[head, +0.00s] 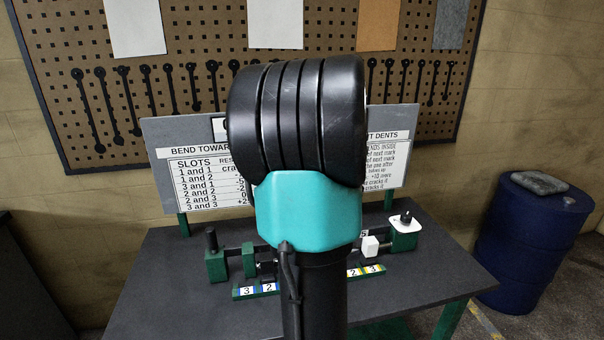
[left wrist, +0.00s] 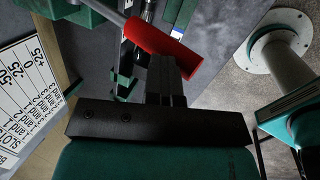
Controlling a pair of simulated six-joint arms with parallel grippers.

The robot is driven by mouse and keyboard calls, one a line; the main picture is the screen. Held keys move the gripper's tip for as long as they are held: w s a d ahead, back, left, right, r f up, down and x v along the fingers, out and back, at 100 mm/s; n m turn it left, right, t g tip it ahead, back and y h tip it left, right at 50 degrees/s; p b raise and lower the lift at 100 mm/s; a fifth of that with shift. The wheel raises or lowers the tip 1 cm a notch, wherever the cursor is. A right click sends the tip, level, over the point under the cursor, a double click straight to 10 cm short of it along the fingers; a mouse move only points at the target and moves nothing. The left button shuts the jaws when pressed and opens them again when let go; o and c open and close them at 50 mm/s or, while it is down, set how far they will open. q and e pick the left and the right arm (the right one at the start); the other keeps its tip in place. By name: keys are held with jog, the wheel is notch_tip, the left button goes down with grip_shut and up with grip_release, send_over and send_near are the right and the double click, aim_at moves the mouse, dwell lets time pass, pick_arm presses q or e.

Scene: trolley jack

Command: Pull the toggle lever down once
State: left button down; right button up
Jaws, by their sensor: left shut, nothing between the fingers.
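A red grip (left wrist: 165,46) on a pale rod shows in the left wrist view, slanting across the upper middle. It looks like the toggle lever's handle. My left gripper (left wrist: 173,64) is shut and empty, its fingertips at the lower edge of the red grip in that picture; I cannot tell whether they touch it. In the head view my own arm covers the middle of the bench, and the red grip and left gripper are hidden. My right gripper is in neither view.
A dark bench (head: 160,285) carries a green fixture with a black-topped post (head: 211,242), numbered strips (head: 256,290), a white block (head: 370,246) and a black knob on a white plate (head: 405,220). A sign board (head: 165,135) stands behind. A blue barrel (head: 530,245) stands right.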

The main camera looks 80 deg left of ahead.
pick_arm(q)
jog(key=shift+d+f, duration=0.35)
jog(key=shift+f, duration=0.15)
jog(key=shift+a+r, duration=0.25)
jog(key=shift+r, duration=0.25)
jog(key=v, duration=1.2)
jog(key=shift+s+d+r, duration=0.2)
jog(key=shift+s+d, duration=0.05)
jog(key=shift+d, duration=0.15)
